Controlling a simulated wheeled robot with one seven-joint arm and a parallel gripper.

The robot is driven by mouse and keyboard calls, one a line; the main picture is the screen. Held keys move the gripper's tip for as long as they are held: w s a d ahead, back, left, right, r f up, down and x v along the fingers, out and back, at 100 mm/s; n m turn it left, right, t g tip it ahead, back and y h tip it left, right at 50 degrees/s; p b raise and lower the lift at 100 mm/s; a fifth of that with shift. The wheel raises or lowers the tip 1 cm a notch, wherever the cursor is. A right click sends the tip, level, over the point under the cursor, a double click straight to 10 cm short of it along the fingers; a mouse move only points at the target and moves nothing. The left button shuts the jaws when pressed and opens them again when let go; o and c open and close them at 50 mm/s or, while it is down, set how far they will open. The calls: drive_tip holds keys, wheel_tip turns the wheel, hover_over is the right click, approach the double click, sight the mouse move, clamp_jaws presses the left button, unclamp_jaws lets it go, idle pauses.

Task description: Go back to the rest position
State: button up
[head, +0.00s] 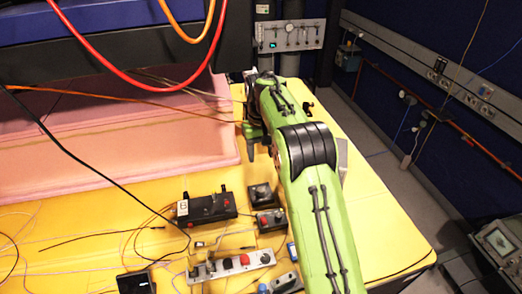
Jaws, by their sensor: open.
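My green arm with black joints reaches from the bottom right over the yellow table (375,215) toward the back. My gripper (253,148) is at its far end, pointing down above the table, just right of the pink foam. It is small and partly hidden by the arm. It is open, and I see nothing held in it.
Pink foam (140,150) fills the back left. A black box marked B (207,207), small black boxes, a grey button panel (231,264) and loose cables lie on the table. Red and orange cables (130,75) hang at upper left. Floor is clear at right, beside a wall rail.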

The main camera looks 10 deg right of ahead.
idle(0.3)
drive_tip(key=s+r+t, duration=0.3)
drive_tip(key=s+r, duration=1.1)
drive_tip(key=s, duration=0.3)
drive_tip(key=s+f+m+t, duration=0.1)
drive_tip(key=s+f, duration=0.3)
drive_tip(key=s, duration=1.4)
drive_tip(key=shift+f+t, duration=0.35)
drive_tip(key=shift+t, duration=0.45)
drive_tip(key=shift+s, duration=0.1)
